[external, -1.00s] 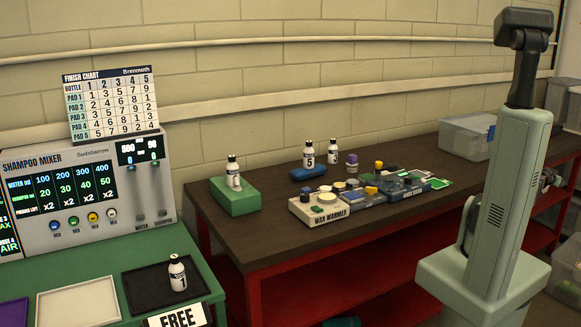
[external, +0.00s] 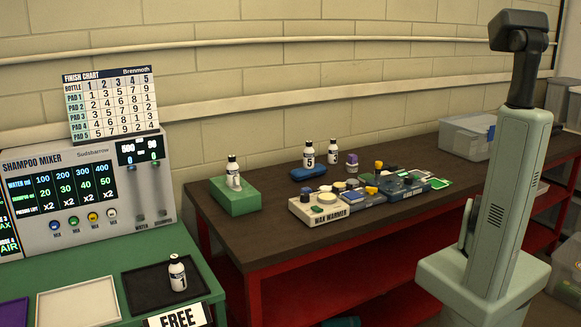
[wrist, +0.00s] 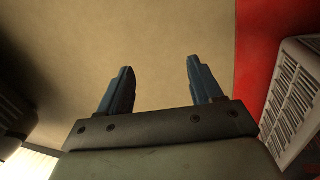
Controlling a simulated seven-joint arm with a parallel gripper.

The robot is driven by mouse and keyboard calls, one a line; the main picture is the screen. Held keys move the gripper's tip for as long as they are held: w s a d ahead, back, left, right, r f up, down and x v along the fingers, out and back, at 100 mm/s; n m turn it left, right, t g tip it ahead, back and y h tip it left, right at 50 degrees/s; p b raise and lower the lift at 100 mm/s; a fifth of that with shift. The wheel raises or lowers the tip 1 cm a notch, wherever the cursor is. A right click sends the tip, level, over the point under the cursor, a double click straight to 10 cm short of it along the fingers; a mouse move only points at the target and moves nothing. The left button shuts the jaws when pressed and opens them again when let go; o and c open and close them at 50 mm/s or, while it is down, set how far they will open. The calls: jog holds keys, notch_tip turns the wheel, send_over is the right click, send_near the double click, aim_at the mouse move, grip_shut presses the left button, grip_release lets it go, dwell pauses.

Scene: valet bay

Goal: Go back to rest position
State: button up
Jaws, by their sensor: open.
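My gripper (wrist: 160,88) shows in the wrist view with its two blue fingers spread apart and nothing between them. It faces a plain tan surface. In the external view my arm stands upright at the right, its upper link bent at the top, and my gripper cannot be made out there.
A dark bench (external: 250,241) on a red frame holds a green block (external: 233,201) with a bottle, a wax warmer (external: 319,212) and several small items. A clear bin (external: 466,137) is at its far end. A green table at left holds a black tray (external: 147,298) with a bottle (external: 177,274). In the wrist view, a red surface (wrist: 262,40) and a white slatted object (wrist: 292,92) are at right.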

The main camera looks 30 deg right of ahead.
jog(key=s+a+f+g+y, duration=0.1)
jog(key=s+a+f+y, duration=0.1)
jog(key=a, duration=0.7)
jog(key=s+a+f+n+g+y, duration=0.1)
jog(key=s+a+f+g+y, duration=0.15)
jog(key=a, duration=0.75)
jog(key=s+a+f+g+y, duration=0.1)
jog(key=a+y, duration=0.2)
jog(key=a, duration=0.6)
jog(key=w+a+r+n+h, duration=0.1)
jog(key=a+r+n+h, duration=0.1)
jog(key=a+n, duration=0.7)
jog(key=w+a+r+n+h, duration=0.2)
jog(key=a+n+h, duration=0.3)
jog(key=a+n, duration=0.4)
jog(key=shift+w+a, duration=0.15)
jog(key=shift+w, duration=0.1)
jog(key=shift+t+h, duration=0.25)
